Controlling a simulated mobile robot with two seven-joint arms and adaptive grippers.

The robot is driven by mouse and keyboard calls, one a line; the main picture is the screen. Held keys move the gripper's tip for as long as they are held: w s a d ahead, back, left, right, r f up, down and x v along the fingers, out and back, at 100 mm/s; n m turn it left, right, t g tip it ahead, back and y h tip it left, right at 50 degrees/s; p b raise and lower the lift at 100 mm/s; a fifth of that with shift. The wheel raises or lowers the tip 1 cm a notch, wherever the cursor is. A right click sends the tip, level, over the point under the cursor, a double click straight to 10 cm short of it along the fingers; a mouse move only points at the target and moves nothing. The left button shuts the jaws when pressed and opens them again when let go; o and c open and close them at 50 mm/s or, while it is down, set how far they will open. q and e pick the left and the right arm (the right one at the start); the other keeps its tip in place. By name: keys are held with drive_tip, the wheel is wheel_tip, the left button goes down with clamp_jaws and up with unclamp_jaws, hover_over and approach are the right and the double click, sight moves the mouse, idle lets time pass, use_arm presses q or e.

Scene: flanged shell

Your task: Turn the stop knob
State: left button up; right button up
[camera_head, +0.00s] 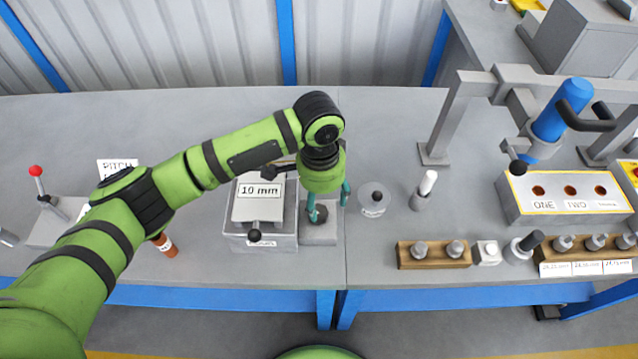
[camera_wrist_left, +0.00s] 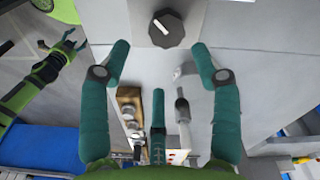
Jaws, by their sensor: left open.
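The stop knob (camera_wrist_left: 167,29) is a dark, faceted round knob with a light pointer mark, on a pale grey block in the wrist view. In the head view the knob (camera_head: 319,214) is partly hidden by my left gripper (camera_head: 329,200), which points down over its block. My left gripper (camera_wrist_left: 161,62) is open and empty. Its teal fingers are spread, and the knob shows beyond and between the tips, with no contact visible. A second green arm with a teal gripper (camera_wrist_left: 68,45) shows small at the wrist view's left; its finger state is unclear.
A grey box labelled 10 mm (camera_head: 260,205) stands close left of the knob block. A round grey disc (camera_head: 373,200) and a white-topped peg (camera_head: 427,183) stand to the right. Wooden holders (camera_head: 433,262) with metal parts lie near the front edge.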

sight(319, 212)
use_arm(q)
drive_tip(key=shift+w+a+r, duration=0.35)
drive_tip(key=shift+w+a, duration=0.05)
drive_tip(key=shift+w, duration=0.2)
drive_tip(key=shift+a+y, duration=0.15)
drive_tip(key=shift+y, duration=0.15)
drive_tip(key=f, duration=0.3)
drive_tip(key=f+p, duration=0.1)
drive_tip(key=f, duration=0.1)
drive_tip(key=shift+s+f, duration=0.2)
drive_tip(key=shift+s, duration=0.15)
drive_tip(key=shift+f, duration=0.35)
drive_tip(key=shift+w+f, duration=0.1)
drive_tip(key=shift+f, duration=0.1)
drive_tip(key=c, duration=1.1)
drive_tip(key=shift+c, duration=0.2)
use_arm(e)
drive_tip(key=shift+s+r, duration=0.15)
drive_tip(key=shift+r, duration=0.45)
